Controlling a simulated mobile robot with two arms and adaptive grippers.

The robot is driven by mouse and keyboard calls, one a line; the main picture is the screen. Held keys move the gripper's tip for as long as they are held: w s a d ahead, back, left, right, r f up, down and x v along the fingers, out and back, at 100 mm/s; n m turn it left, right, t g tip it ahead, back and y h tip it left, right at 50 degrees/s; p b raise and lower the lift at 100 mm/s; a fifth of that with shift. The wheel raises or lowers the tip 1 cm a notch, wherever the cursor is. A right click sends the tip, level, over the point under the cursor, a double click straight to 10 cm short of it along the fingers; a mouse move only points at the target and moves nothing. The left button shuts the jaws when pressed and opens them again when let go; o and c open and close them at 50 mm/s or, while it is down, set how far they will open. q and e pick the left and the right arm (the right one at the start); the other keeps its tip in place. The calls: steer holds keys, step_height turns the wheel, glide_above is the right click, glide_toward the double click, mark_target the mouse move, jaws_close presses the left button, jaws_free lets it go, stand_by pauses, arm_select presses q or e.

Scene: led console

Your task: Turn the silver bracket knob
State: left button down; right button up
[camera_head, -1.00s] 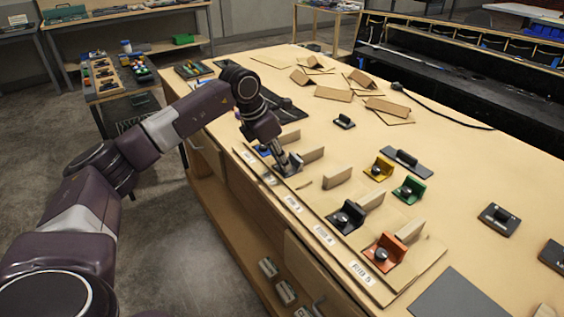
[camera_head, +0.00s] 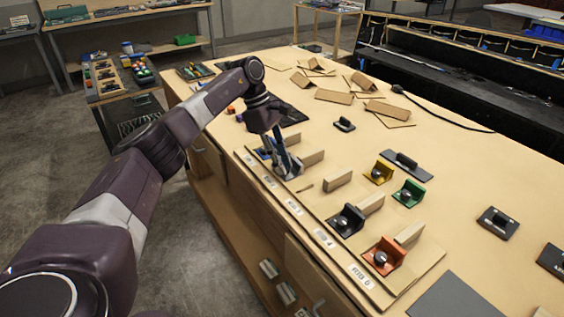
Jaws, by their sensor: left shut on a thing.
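My left gripper (camera_head: 280,163) comes in from the left and reaches down to the labelled wooden board (camera_head: 312,228). It is shut at the silver bracket knob's place on the board. The silver bracket (camera_head: 294,171) shows only as a small grey patch beside the fingers. The knob itself is hidden by the fingers, and its angle cannot be told. My right gripper is not in view.
On the same board stand a black bracket (camera_head: 346,221) and an orange bracket (camera_head: 384,256), each with a knob. A yellow bracket (camera_head: 379,172) and a green bracket (camera_head: 409,193) stand behind. Wooden upright blocks (camera_head: 337,179) stand close by.

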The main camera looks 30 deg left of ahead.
arm_select(q)
steer(key=shift+w+r+m+g, duration=0.15)
steer(key=shift+m+g, duration=0.15)
steer(key=shift+m, duration=0.55)
steer(key=shift+w+r+m+g, duration=0.15)
steer(key=shift+m+g, duration=0.15)
steer(key=shift+m, duration=0.85)
steer(key=c, duration=2)
jaws_free()
steer(key=shift+c, duration=0.2)
steer(key=shift+s+f, duration=0.1)
steer(key=shift+s+f, duration=0.1)
